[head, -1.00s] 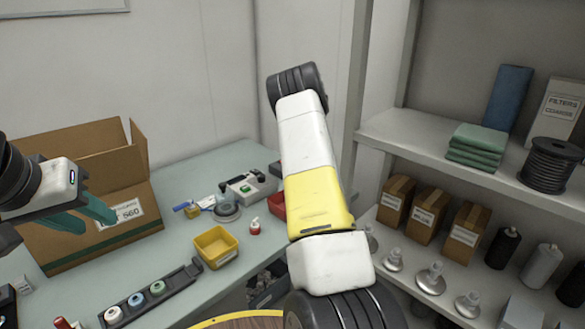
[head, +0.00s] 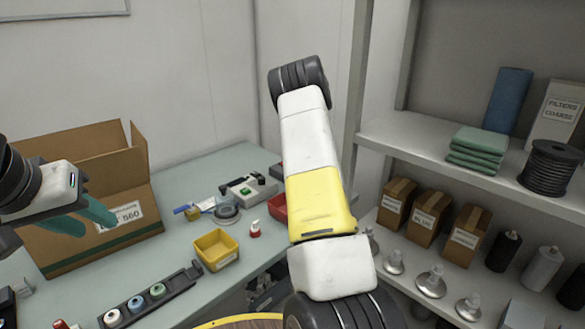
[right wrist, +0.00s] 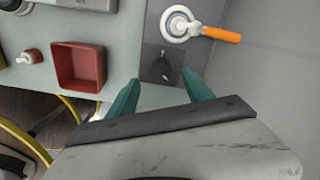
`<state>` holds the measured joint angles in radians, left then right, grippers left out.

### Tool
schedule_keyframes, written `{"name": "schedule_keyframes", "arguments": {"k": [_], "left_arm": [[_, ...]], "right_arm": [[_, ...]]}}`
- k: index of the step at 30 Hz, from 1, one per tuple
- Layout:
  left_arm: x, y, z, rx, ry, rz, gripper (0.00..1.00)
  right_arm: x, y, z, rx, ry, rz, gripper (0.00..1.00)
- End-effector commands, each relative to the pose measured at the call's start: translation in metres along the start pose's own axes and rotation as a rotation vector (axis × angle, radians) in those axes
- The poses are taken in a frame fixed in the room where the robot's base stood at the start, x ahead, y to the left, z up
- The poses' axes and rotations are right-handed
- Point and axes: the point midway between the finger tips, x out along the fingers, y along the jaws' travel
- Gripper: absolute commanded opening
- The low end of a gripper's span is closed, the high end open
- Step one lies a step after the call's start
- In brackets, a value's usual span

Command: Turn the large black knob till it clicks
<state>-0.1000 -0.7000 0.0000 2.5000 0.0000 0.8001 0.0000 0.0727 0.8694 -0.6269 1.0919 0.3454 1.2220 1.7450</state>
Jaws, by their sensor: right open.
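In the right wrist view a dark knob (right wrist: 162,68) sits on a dark grey panel (right wrist: 150,45). It looks like the large black knob, but it is small and dim here, and its setting cannot be read. My right gripper (right wrist: 161,77) is open, its teal fingertips apart on either side of the knob's near end; I cannot tell whether they touch it. The right gripper and the knob do not show in the head view. My left gripper (head: 100,226) is open and empty in front of the cardboard box (head: 140,235).
Beside the knob is a white round fitting with an orange handle (right wrist: 222,34). A red bin (right wrist: 80,66) stands left of the panel. A yellow bin (head: 217,250) and a rack with coloured rings (head: 172,290) are on the bench. Shelves (head: 430,160) stand at right.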

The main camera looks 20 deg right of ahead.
Motion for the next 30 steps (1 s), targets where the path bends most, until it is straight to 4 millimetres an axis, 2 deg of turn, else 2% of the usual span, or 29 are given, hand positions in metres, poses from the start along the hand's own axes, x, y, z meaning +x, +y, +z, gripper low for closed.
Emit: {"name": "schedule_keyframes", "arguments": {"k": [3, 6, 23, 26, 30], "left_arm": [[0.0, 0.0, 0.0, 0.0, 0.0, 0.0, 0.36], [0.0, 0.0, 0.0, 0.0, 0.0, 0.0, 0.36], [0.0, 0.0, 0.0, 0.0, 0.0, 0.0, 0.36], [0.0, 0.0, 0.0, 0.0, 0.0, 0.0, 0.36], [0.0, 0.0, 0.0, 0.0, 0.0, 0.0, 0.36]], "right_arm": [[-0.017, -0.001, 0.001, 0.0, -0.002, -0.002, 0.59], [-0.024, 0.0, 0.0, 0.0, -0.001, 0.0, 0.59], [-0.03, 0.002, 0.0, -0.009, -0.005, -0.001, 0.59], [-0.046, 0.01, 0.0, -0.061, -0.033, -0.008, 0.59], [-0.088, 0.042, 0.001, -0.247, -0.112, -0.035, 0.59]]}}
